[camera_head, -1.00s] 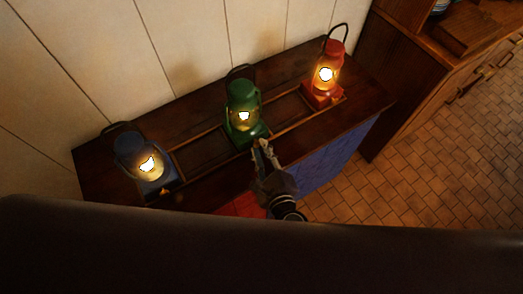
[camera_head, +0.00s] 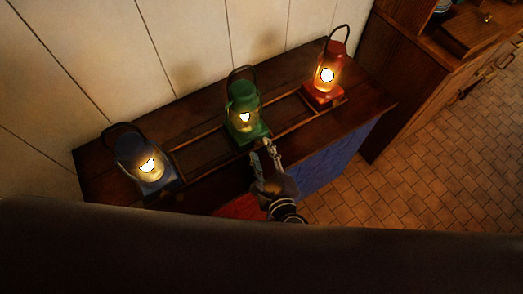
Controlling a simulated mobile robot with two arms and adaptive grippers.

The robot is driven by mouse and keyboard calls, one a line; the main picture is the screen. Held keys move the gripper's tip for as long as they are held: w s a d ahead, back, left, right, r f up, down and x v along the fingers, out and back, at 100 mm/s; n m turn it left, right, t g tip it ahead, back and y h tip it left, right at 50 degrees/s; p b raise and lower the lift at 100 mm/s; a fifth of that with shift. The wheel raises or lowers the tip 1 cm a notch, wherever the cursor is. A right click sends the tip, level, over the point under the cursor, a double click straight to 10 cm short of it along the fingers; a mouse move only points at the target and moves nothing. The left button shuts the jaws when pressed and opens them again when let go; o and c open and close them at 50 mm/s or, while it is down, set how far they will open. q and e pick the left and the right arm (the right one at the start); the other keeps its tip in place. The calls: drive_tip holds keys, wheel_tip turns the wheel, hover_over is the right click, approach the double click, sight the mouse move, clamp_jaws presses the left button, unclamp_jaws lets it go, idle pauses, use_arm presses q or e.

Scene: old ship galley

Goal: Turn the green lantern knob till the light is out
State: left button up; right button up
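The green lantern (camera_head: 243,97) stands upright in the middle of a row of three on a dark wooden cabinet top. Its flame glows bright behind the glass. Its green base (camera_head: 247,137) faces me; the knob is too small to make out. I cannot tell whether a fingertip touches the base.
A lit blue lantern (camera_head: 139,152) stands at the left and a lit red lantern (camera_head: 329,70) at the right. Thin wooden rails (camera_head: 205,155) run along the cabinet top (camera_head: 365,95). A pale panelled wall (camera_head: 175,45) is behind. Tiled floor (camera_head: 430,150) lies open at the right.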

use_arm(q)
drive_tip(key=v, duration=1.1)
drive_tip(key=shift+s+d, duration=0.15)
drive_tip(key=shift+s, duration=0.1)
drive_tip(key=shift+r, duration=0.1)
